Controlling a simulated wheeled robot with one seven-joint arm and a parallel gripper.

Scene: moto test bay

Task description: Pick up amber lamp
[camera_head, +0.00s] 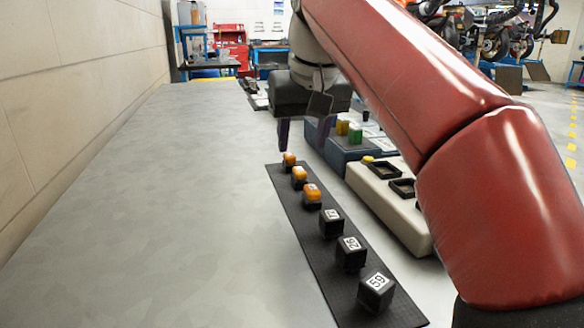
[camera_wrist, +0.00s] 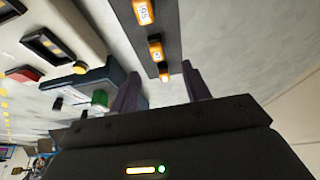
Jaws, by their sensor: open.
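Three amber-topped lamps stand in a row on a black strip (camera_head: 290,222): the far one (camera_head: 289,159), the middle one (camera_head: 300,174) and the near one (camera_head: 312,193). My gripper (camera_head: 303,148) is open and empty, with its fingers pointing down above the far end of the strip. In the wrist view, the far lamp (camera_wrist: 164,74) shows between the two fingertips, small and apart from them. The middle lamp (camera_wrist: 156,50) and near lamp (camera_wrist: 143,12) lie beyond it there. I cannot tell the exact height of the fingers above the lamps.
Black numbered cubes (camera_head: 351,253) continue the row towards me. A pale tray (camera_head: 395,208) with dark recesses and a blue-grey box (camera_head: 335,150) with green and yellow pieces stand to the right. The grey tabletop (camera_head: 160,210) left of the strip is clear, with a wall beyond.

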